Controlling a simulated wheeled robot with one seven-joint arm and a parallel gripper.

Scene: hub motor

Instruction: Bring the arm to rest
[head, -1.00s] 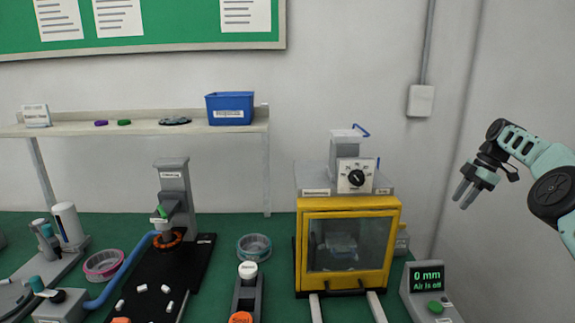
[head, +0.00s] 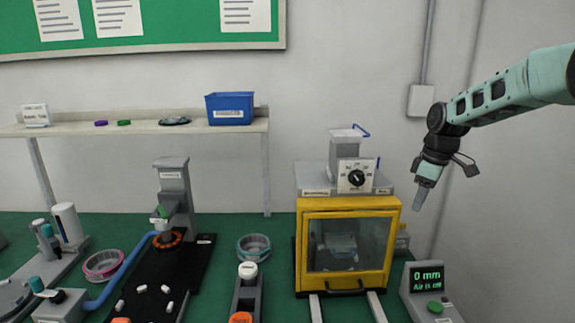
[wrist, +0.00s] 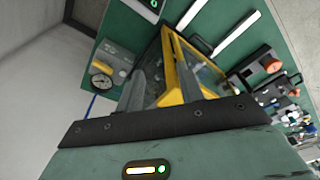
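My gripper (head: 421,198) hangs in the air at the right, pointing down, above and to the right of the yellow-framed enclosure (head: 398,245). In the head view its fingers overlap, so only one shows clearly. The wrist view shows two grey fingers (wrist: 157,75) apart with nothing between them, so my gripper is open and empty. My teal arm comes in from the right edge, bent at the wrist. The gripper touches nothing.
The yellow enclosure stands on the green bench with a dial unit (head: 356,176) on top. A display box (head: 428,278) reading "0 mm, Air is on" stands at its right. A blue bin (head: 230,108) sits on the shelf (head: 80,130). The wall behind my gripper is bare apart from a conduit box (head: 421,100).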

